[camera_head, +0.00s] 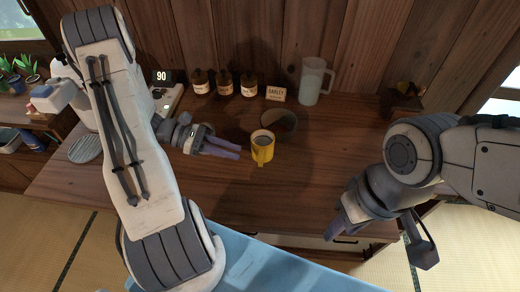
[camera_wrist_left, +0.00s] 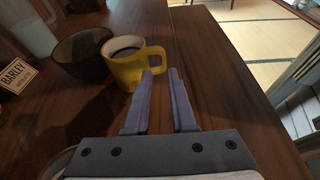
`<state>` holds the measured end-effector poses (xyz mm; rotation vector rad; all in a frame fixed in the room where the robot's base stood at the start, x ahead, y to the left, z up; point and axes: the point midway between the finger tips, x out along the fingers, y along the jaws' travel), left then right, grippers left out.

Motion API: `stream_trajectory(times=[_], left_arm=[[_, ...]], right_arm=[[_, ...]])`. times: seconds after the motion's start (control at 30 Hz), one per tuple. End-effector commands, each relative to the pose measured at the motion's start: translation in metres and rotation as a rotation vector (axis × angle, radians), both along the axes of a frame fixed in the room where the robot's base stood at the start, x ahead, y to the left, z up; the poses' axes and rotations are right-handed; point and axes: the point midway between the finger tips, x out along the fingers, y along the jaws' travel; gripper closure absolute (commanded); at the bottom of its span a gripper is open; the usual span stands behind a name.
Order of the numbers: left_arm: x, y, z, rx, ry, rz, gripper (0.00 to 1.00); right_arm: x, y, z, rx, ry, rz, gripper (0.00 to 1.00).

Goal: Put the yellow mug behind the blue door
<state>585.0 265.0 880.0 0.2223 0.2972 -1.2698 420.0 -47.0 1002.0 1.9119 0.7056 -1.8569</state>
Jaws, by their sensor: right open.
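The yellow mug (camera_head: 262,150) stands upright on the wooden table, holding something dark; its handle faces the front edge. My left gripper (camera_head: 239,151) is low over the table, just left of the mug, pointing at it. In the left wrist view its fingers (camera_wrist_left: 160,74) are apart and empty, with the mug (camera_wrist_left: 124,72) just beyond the tips and its handle near the gap. My right gripper (camera_head: 343,222) is open and empty at the table's front right. A light blue surface (camera_head: 265,265) lies below the front edge; I cannot tell whether it is the blue door.
A dark bowl (camera_head: 279,118) stands right behind the mug. Several brown bottles (camera_head: 224,83), a BARLEY card (camera_head: 276,94) and a pale pitcher (camera_head: 315,82) line the back wall. A round grey item (camera_head: 86,148) lies at the left. The table's front middle is clear.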

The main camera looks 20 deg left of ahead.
Motion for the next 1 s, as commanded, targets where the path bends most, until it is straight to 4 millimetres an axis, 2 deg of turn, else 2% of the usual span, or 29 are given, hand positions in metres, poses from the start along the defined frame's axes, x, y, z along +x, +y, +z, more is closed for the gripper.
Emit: stream_trajectory(times=[0.13, 0.37, 0.7, 1.0], left_arm=[[0.005, -0.022, -0.007, -0.002, 0.004, -0.003, 0.76], [0.010, -0.041, -0.014, 0.000, 0.003, -0.004, 0.76], [0.018, -0.084, -0.030, 0.002, 0.004, -0.009, 0.76], [0.020, -0.088, -0.032, 0.004, 0.002, -0.007, 0.76]], right_arm=[[0.000, 0.000, 0.004, 0.000, 0.000, 0.000, 0.58], [0.000, 0.000, 0.006, 0.000, 0.000, 0.000, 0.58], [0.000, 0.000, 0.015, 0.000, 0.000, 0.000, 0.58], [0.000, 0.000, 0.015, 0.000, 0.000, 0.000, 0.58]])
